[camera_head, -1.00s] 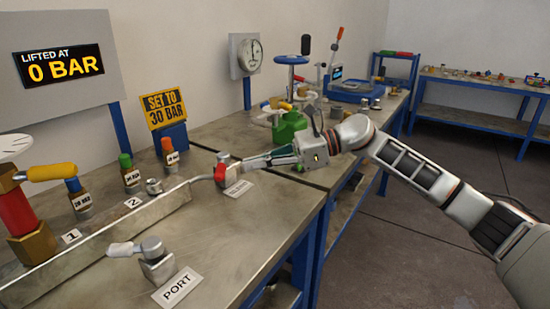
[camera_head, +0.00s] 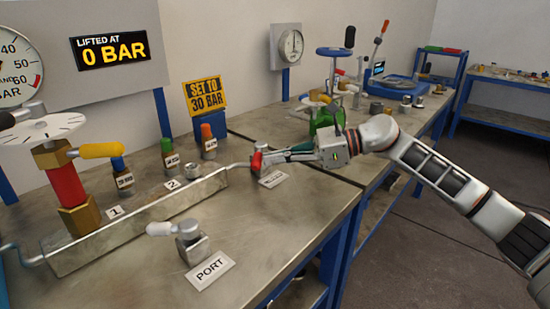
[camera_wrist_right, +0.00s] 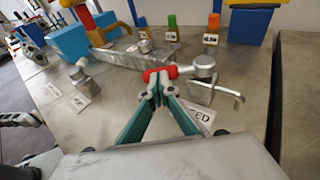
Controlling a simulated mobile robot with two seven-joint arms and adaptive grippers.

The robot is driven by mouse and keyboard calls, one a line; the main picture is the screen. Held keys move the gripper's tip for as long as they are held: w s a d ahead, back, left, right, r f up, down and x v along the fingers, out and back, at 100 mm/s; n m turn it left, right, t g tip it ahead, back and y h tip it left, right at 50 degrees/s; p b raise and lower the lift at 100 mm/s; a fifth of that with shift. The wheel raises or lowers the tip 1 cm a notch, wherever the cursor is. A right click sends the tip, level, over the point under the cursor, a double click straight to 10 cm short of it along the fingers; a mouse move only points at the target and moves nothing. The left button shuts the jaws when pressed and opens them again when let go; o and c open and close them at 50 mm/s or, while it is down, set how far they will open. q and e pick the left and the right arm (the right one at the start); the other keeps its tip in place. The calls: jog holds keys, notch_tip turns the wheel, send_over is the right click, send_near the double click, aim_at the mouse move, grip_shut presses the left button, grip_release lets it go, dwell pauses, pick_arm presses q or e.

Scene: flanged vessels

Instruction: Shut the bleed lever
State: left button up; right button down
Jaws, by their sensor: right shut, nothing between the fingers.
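The red bleed lever (camera_head: 257,161) sits at the right end of the metal manifold (camera_head: 150,220), beside a small label (camera_head: 273,178). In the right wrist view the lever (camera_wrist_right: 160,74) lies crosswise, with its round metal pivot (camera_wrist_right: 204,67) at its right end and a bent outlet pipe (camera_wrist_right: 232,99) to the right. My right gripper (camera_head: 270,158) is shut and empty. Its green fingers meet just in front of the lever; in the right wrist view the fingertips (camera_wrist_right: 156,88) appear against it, though contact is hard to confirm. My left gripper does not show.
A valve body with a red section (camera_head: 66,185) and yellow handle stands at the left end. A grey lever valve (camera_head: 190,245) with a PORT label (camera_head: 211,271) stands in front. Small bottles and a "SET TO 30 BAR" sign (camera_head: 205,96) are behind. The display (camera_head: 112,49) reads 0 BAR.

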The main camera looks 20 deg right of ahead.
jog(key=shift+a, duration=0.25)
